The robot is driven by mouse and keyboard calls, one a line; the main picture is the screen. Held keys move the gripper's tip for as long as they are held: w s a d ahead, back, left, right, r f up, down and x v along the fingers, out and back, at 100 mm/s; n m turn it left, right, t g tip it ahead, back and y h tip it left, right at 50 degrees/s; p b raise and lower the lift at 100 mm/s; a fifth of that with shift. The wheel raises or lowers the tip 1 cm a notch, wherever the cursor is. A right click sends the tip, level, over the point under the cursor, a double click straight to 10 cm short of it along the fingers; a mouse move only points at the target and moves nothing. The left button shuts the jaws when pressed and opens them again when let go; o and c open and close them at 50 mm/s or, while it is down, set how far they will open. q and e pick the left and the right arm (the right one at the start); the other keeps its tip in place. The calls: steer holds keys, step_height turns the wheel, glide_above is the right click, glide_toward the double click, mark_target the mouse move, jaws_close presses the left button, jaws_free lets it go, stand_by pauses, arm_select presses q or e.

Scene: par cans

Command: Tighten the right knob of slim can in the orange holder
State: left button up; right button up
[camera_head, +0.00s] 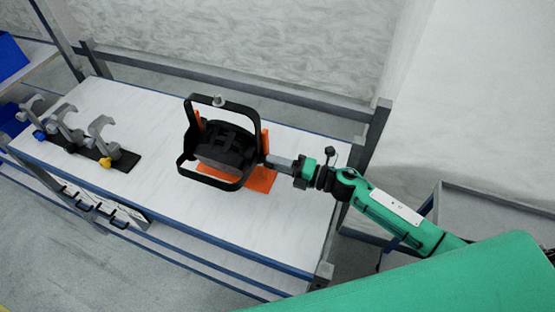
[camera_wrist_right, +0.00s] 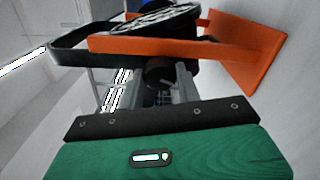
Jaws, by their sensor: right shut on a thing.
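The black slim can (camera_head: 222,149) sits in the orange holder (camera_head: 262,179) on the white table, with its black yoke frame around it. In the right wrist view the can (camera_wrist_right: 166,18) shows behind the orange holder arm (camera_wrist_right: 150,46). My right gripper (camera_head: 277,162) reaches in from the right to the can's right side. In the right wrist view its two grey fingers (camera_wrist_right: 168,88) are shut on the dark round right knob (camera_wrist_right: 158,73). The far side of the knob is hidden. My left gripper is not in view.
Several grey clamps (camera_head: 102,130) with a blue and a yellow knob stand on a black strip at the table's left. The white table (camera_head: 170,190) is clear between them and the holder. A grey rail (camera_head: 230,87) runs along the back, with a post (camera_head: 375,140) at the right.

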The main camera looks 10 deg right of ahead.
steer(key=shift+m+p, duration=0.6)
steer(key=shift+m, duration=0.9)
steer(key=o, duration=1)
steer(key=shift+d, duration=0.15)
steer(key=b+v, duration=0.5)
steer(key=v, duration=0.8)
steer(key=shift+s+d, duration=0.25)
